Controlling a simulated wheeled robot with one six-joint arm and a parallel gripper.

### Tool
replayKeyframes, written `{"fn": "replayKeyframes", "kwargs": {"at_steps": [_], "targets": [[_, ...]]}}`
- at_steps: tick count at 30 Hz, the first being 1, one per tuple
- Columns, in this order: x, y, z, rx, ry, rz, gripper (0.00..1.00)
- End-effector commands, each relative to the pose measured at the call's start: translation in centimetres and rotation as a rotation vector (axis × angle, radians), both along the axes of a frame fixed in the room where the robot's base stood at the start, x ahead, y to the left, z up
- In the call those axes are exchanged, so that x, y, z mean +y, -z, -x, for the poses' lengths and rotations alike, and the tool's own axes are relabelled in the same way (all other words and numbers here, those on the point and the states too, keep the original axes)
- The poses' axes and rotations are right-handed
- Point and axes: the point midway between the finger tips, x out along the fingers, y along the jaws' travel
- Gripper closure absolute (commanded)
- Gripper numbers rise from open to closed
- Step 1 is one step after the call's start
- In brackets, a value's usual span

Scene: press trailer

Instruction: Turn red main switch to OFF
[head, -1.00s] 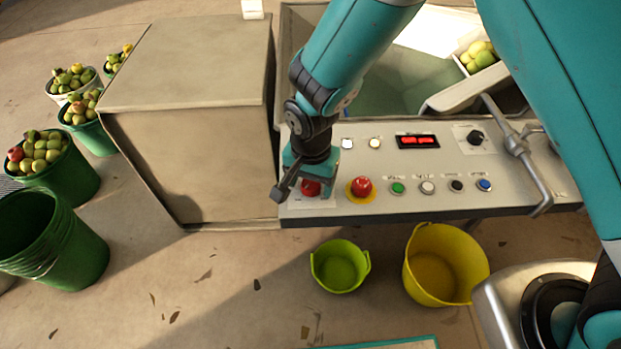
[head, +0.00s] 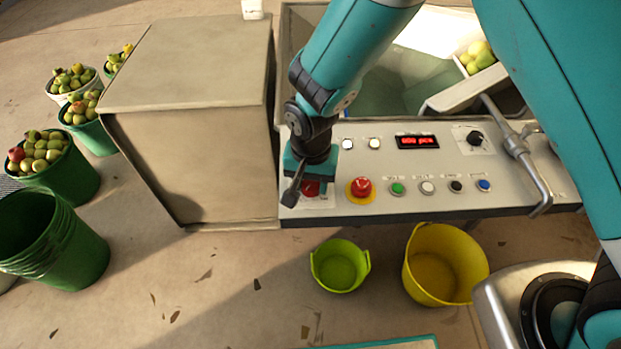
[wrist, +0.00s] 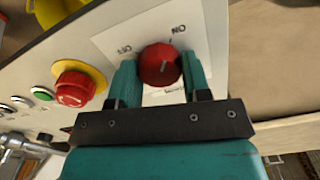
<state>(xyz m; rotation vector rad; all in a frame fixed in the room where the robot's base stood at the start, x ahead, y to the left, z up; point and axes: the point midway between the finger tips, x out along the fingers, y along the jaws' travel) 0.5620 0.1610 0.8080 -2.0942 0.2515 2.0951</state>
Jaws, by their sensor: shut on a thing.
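The red main switch (wrist: 160,66) is a round red knob on a white label plate (wrist: 212,30) at the left end of the control panel. The plate has OFF and ON marks; a short pale line on the knob slants roughly towards the ON side. My gripper (wrist: 160,78) is shut on the knob, one finger on each side. In the head view my gripper (head: 308,182) comes down from above and partly hides the red switch (head: 311,188).
A red emergency button on a yellow base (head: 360,188) sits just right of the switch, then green, white, black and blue buttons. A lit red display (head: 417,142) is behind them. A beige cabinet (head: 190,120) stands left; buckets stand on the floor.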

Motion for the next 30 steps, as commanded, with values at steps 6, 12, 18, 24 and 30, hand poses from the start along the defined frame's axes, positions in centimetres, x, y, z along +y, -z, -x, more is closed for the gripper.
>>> {"fn": "replayKeyframes", "kwargs": {"at_steps": [6, 12, 18, 24, 30], "targets": [[0.0, -0.11, -0.03, 0.0, -0.195, 0.0, 0.8], [0.0, -0.1, -0.03, 0.0, -0.385, 0.0, 0.8], [0.01, -0.11, -0.04, -0.001, -0.575, 0.0, 0.8], [0.02, -0.13, -0.06, -0.001, -0.765, 0.0, 0.8], [0.02, -0.13, -0.07, -0.002, -0.954, 0.0, 0.8]]}}
